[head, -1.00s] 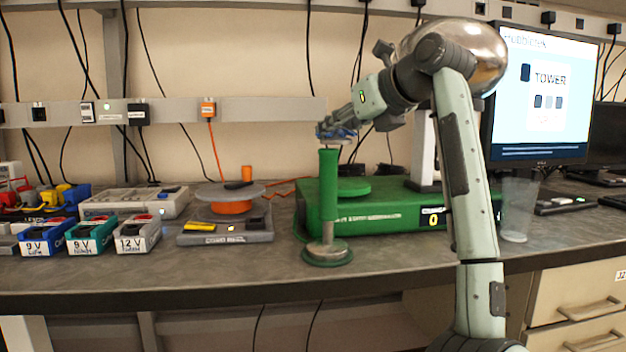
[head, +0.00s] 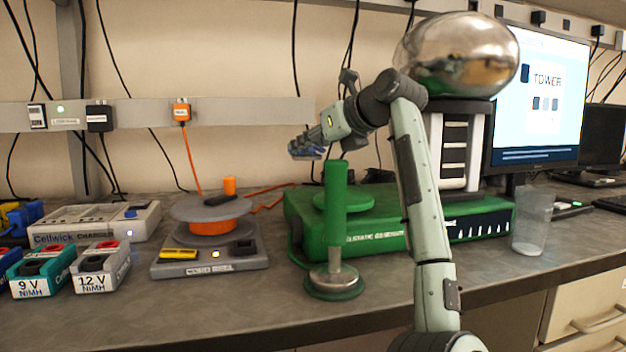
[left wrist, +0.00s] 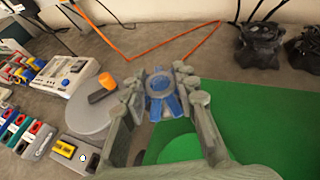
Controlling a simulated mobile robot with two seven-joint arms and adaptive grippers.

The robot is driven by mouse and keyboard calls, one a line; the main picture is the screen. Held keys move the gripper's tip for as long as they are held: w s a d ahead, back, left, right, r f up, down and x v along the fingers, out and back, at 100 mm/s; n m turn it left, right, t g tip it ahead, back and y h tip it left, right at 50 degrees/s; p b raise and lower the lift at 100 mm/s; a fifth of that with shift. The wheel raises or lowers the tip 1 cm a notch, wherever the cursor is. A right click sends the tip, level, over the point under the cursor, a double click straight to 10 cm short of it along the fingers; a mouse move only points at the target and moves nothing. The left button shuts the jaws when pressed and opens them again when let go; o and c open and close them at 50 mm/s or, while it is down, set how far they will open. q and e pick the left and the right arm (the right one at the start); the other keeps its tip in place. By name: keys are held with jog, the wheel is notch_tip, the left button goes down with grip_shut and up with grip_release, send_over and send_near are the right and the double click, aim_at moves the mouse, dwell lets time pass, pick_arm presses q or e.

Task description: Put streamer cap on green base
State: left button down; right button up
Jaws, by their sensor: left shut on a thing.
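My left gripper (head: 306,148) is shut on the blue streamer cap (head: 305,153) and holds it in the air, a little left of the top of an upright green post. In the left wrist view the cap (left wrist: 161,90) is a blue piece with a round grey-blue middle and strips, between the fingertips (left wrist: 165,82). The green base (head: 390,222) is a long box on the bench with a raised green disc (head: 322,200) on its top left. In the left wrist view this disc (left wrist: 182,148) lies below the cap. My right gripper is not in view.
The green post (head: 337,205) stands on a round metal foot in front of the box. A silver dome (head: 457,52) on a white column stands at right, near a clear cup (head: 531,222) and a monitor (head: 540,95). An orange coil device (head: 210,222) and battery packs (head: 98,268) stand left.

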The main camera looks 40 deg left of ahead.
pick_arm(q)
send_over(314, 192)
notch_tip(314, 192, down, 4)
jog(key=shift+f+p, duration=0.1)
jog(key=shift+p, duration=0.25)
notch_tip(314, 192, down, 4)
jog(key=shift+r, duration=0.1)
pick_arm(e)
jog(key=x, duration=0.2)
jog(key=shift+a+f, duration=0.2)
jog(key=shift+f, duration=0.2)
pick_arm(q)
jog(key=c, duration=1.6)
grip_release()
jog(key=shift+f, duration=0.2)
jog(key=o, duration=0.4)
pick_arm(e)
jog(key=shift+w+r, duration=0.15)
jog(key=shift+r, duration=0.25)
